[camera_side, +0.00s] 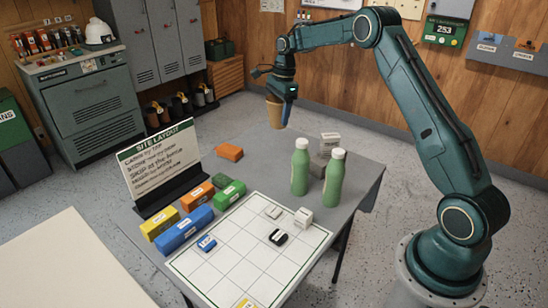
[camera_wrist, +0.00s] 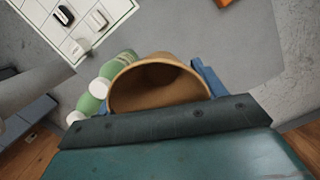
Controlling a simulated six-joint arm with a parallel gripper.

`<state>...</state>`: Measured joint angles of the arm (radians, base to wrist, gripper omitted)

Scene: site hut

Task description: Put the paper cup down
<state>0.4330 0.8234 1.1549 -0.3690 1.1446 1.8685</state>
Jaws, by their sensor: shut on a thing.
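The paper cup (camera_side: 274,113) is brown and hangs upright below my gripper, above the far end of the grey table (camera_side: 262,163). My gripper (camera_side: 283,95) is shut on the cup. In the wrist view the cup (camera_wrist: 158,84) shows its open mouth and dark inside, with a blue finger (camera_wrist: 208,78) of my gripper beside its right wall. The cup's underside is clear of the tabletop in the side view. The other finger is mostly hidden behind the cup.
Two green bottles (camera_side: 300,167) (camera_side: 334,178) stand right of the table's middle, with boxes (camera_side: 329,143) behind them. An orange block (camera_side: 229,152) lies left of the cup. A white grid board (camera_side: 240,250), coloured blocks and a sign (camera_side: 160,160) fill the near side. The far tabletop is partly clear.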

